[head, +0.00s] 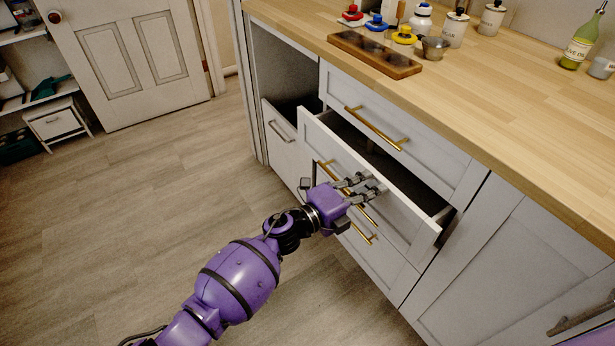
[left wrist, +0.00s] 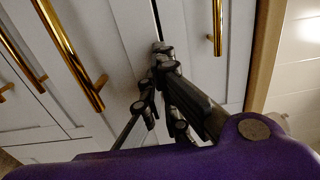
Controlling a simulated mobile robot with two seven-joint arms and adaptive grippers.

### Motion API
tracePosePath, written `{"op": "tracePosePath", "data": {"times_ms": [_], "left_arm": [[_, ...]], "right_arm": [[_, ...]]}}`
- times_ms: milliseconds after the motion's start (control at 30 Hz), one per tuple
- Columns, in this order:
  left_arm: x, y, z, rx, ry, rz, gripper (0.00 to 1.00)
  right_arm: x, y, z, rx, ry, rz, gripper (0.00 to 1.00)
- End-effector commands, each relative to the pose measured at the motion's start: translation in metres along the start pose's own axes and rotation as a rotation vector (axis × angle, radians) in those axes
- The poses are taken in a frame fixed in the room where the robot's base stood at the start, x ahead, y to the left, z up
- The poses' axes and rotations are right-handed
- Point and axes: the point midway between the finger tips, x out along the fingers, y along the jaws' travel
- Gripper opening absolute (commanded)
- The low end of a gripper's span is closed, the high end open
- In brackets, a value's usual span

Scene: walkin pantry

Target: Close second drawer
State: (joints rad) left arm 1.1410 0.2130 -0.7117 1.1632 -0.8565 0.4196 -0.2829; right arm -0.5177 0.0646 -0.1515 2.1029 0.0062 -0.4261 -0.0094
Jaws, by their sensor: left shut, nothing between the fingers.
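The second drawer (head: 363,160) is pulled partly out from the cabinet, below a closed top drawer (head: 437,133). Its light grey front has a brass bar handle, partly hidden behind my gripper in the head view. My left gripper (head: 371,187) is shut and empty, with its fingers at the drawer's front near the handle. In the left wrist view my gripper (left wrist: 163,55) points at pale panels, with brass handles (left wrist: 72,55) to the left. I cannot tell whether the fingertips touch the front. My right gripper is in neither view.
The wooden countertop (head: 500,95) above holds a dark wooden tray (head: 372,54), jars and an olive oil bottle (head: 583,40). Another pulled-out bin (head: 284,135) stands left of the drawers. The wooden floor (head: 150,210) at left is clear.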

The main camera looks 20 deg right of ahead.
Motion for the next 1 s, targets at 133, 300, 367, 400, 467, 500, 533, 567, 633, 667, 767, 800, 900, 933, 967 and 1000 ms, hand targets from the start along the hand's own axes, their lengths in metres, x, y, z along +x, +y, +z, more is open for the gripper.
{"op": "tracePosePath", "data": {"times_ms": [133, 300, 367, 400, 467, 500, 533, 567, 633, 667, 767, 800, 900, 933, 967, 1000], "left_arm": [[0.019, 0.001, 0.000, -0.001, 0.000, 0.000, 0.00], [0.032, 0.001, 0.000, 0.000, 0.000, 0.000, 0.00], [0.034, 0.001, 0.000, 0.000, 0.000, 0.000, 0.00], [0.036, 0.001, 0.000, 0.000, 0.000, 0.000, 0.00], [0.037, 0.001, 0.000, 0.000, -0.001, 0.000, 0.00], [0.038, 0.000, 0.000, 0.000, -0.001, 0.000, 0.00], [0.038, 0.000, 0.000, 0.000, -0.001, 0.000, 0.00], [0.039, 0.000, 0.000, 0.000, -0.001, 0.000, 0.00], [0.039, 0.000, 0.000, 0.000, -0.001, 0.000, 0.00], [0.039, 0.000, 0.000, 0.000, -0.001, 0.000, 0.00], [0.039, 0.000, 0.000, 0.000, -0.001, 0.000, 0.00], [0.039, 0.000, 0.000, 0.000, -0.001, 0.000, 0.00], [0.039, 0.000, 0.000, 0.000, -0.001, 0.000, 0.00], [0.038, 0.000, 0.000, 0.000, -0.001, 0.000, 0.00], [0.038, 0.000, 0.001, 0.000, -0.001, 0.000, 0.00], [0.037, 0.000, 0.001, 0.000, -0.001, 0.000, 0.00]], "right_arm": [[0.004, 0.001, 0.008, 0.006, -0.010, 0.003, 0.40], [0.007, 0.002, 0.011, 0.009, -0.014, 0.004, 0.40], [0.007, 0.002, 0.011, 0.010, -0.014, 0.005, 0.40], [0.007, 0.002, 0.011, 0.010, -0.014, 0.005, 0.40], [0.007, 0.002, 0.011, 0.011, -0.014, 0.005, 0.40], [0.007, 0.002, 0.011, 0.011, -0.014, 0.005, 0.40], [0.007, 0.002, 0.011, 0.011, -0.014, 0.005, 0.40], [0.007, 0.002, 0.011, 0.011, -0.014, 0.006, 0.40], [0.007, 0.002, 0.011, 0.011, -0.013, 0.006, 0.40], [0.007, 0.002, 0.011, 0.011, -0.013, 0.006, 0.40], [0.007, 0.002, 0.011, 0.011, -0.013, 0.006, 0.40], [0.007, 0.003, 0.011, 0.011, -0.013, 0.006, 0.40], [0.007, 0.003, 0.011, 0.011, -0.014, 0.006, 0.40], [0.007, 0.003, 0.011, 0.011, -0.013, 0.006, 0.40], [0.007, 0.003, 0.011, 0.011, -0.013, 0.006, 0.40], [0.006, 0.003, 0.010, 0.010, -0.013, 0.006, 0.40]]}}
